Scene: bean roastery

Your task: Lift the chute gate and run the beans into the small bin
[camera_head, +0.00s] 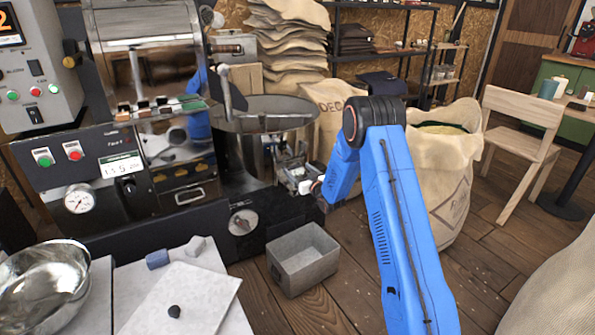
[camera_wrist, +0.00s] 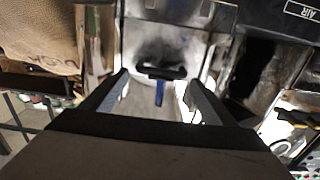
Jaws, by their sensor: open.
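The chute gate (camera_wrist: 160,73) shows in the wrist view as a dark handle on a shiny metal plate, with a small blue strip at it. My gripper (camera_wrist: 157,88) is open, with one finger on each side of the handle and nothing visibly held. Whether the fingers touch it, I cannot tell. In the head view my blue arm reaches to the chute area (camera_head: 291,176) below the round metal cooling drum (camera_head: 268,122), and the fingers are hard to make out there. The small grey bin (camera_head: 304,278) stands on the floor below; its visible inside looks empty.
The roaster (camera_head: 120,165) fills the left side. An open sack of beans (camera_head: 445,170) stands right of my arm. A table (camera_head: 130,285) with a metal bowl (camera_head: 45,290) is at front left. A wooden chair (camera_head: 530,120) stands right. Wooden floor is clear around the bin.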

